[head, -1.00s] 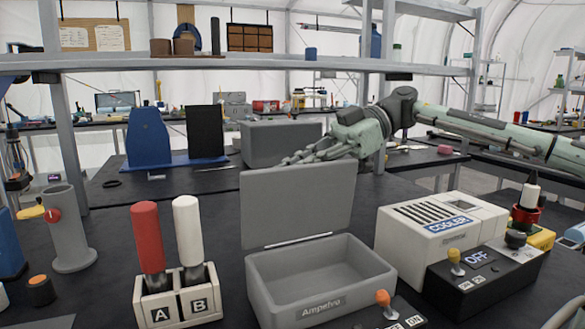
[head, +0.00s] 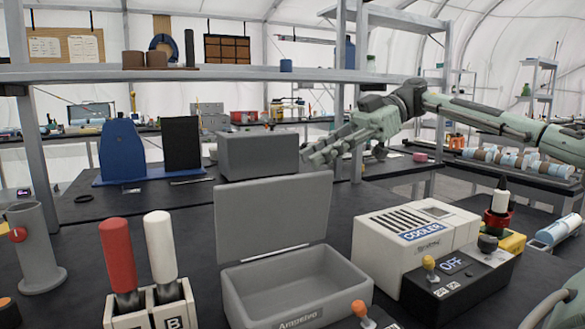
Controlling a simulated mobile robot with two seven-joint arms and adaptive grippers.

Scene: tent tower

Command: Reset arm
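My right gripper (head: 309,156) is raised above the bench, on an arm that comes in from the right. It is above and behind the grey box with the open lid (head: 292,283), near the right end of the closed grey case (head: 257,155). Its fingers point left and nothing shows held in them. They overlap in this view, so I cannot tell how far apart they are. My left gripper is not in view.
A white cooler (head: 400,242) and a black switch box reading OFF (head: 458,285) stand at the right. Red (head: 117,252) and white (head: 160,248) handles stand in a holder at the front left. A shelf (head: 250,74) spans above the bench.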

